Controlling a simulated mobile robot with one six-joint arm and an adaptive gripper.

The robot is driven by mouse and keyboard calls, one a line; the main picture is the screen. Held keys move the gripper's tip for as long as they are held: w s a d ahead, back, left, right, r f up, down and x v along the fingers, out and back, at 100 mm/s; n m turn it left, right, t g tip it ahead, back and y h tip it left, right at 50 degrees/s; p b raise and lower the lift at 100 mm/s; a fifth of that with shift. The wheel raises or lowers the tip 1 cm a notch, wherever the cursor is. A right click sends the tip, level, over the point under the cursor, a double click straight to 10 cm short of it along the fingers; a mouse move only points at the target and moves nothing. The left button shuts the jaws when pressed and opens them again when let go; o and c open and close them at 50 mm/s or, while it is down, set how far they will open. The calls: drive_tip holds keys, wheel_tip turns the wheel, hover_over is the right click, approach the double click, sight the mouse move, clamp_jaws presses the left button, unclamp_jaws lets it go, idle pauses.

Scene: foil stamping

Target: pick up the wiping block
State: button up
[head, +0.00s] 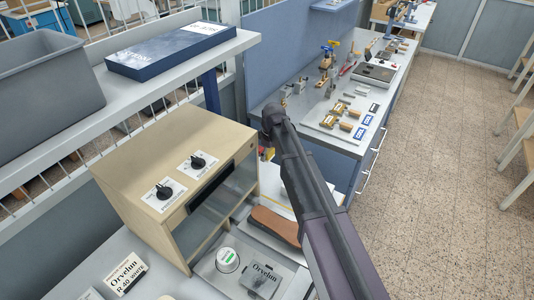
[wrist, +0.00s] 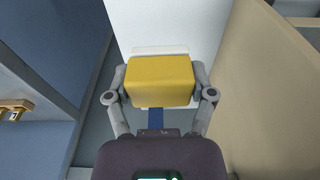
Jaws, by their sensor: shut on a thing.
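The wiping block (wrist: 160,70) is a yellow block with rounded edges in the middle of the wrist view. My gripper (wrist: 159,88) is shut on it, with one finger on its left side and one on its right. A small yellow part of the block (head: 267,153) shows in the head view below the end of my arm, beside the wooden cabinet. My arm hides most of the gripper there. A white surface (wrist: 170,25) lies behind the block in the wrist view. I cannot tell whether the block touches it.
The wooden cabinet (head: 140,160) with two black knobs stands close to my gripper's left in the head view. A workbench (head: 310,130) with brass tools and blocks is beyond it. A brown-handled tool (head: 274,224) and a tray (head: 235,287) lie nearer. Open floor (head: 440,180) is right.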

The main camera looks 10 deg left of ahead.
idle(0.6)
drive_tip(key=shift+o, duration=1.1)
drive_tip(key=shift+c, duration=1)
drive_tip(key=w+d+r+m+p, duration=0.1)
drive_tip(key=w+d, duration=0.1)
drive_tip(key=d, duration=0.3)
drive_tip(key=w+d+r+m+p, duration=0.1)
drive_tip(key=w+d, duration=0.2)
drive_tip(key=d, duration=0.2)
drive_tip(key=w+d+r+m+p, duration=0.1)
drive_tip(key=w+d, duration=0.1)
drive_tip(key=d, duration=0.3)
drive_tip(key=shift+w+d+r+m, duration=0.15)
drive_tip(key=shift+w+d+m, duration=0.15)
drive_tip(key=shift+w, duration=0.1)
drive_tip(key=shift+w+d, duration=0.2)
drive_tip(key=shift+d, duration=0.25)
drive_tip(key=shift+s, duration=0.15)
